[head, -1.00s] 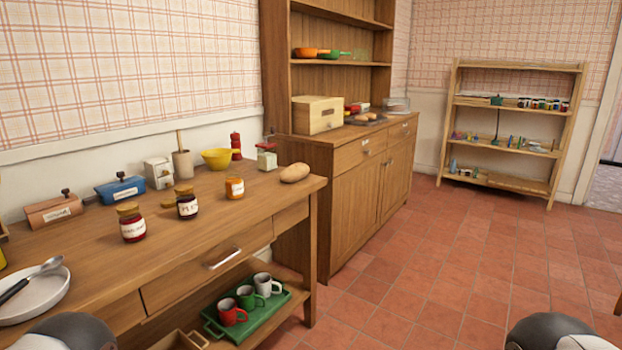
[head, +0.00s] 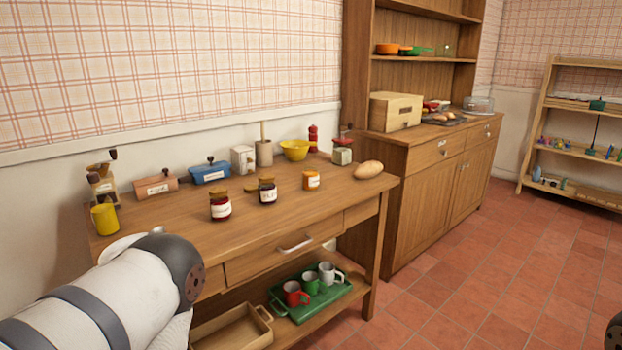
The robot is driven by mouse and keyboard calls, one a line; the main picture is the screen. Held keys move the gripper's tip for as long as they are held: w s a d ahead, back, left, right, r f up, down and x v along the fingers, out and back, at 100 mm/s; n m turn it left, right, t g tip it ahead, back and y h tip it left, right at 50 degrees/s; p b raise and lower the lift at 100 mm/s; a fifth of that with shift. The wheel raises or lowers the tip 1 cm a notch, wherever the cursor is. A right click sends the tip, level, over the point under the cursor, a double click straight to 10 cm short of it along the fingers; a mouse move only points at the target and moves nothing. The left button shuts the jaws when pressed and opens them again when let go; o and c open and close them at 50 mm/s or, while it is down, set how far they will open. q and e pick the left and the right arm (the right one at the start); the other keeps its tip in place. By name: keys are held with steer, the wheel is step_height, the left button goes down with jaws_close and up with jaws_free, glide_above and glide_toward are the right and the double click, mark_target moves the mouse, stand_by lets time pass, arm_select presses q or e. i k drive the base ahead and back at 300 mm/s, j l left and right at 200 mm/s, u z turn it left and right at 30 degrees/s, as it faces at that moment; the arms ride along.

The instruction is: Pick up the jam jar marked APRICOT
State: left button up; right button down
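Three jam jars stand upright on the wooden table, apart from each other. The orange jar (head: 311,180) is on the right, with a label too small to read. The dark jar (head: 267,191) is in the middle and the red jar (head: 220,207) is on the left, both with white labels I cannot read surely. My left arm reaches in from the lower left, short of the jars, but its gripper fingers do not show. Only a sliver of my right arm shows at the lower right edge; its gripper is out of view.
A potato (head: 368,170) lies right of the orange jar. Red-tiled floor lies open right.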

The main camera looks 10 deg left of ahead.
mark_target(310, 176)
steer(key=i+l+u, duration=0.75)
steer(key=i, duration=0.25)
steer(key=i+l+u, duration=0.4)
steer(key=l, duration=0.3)
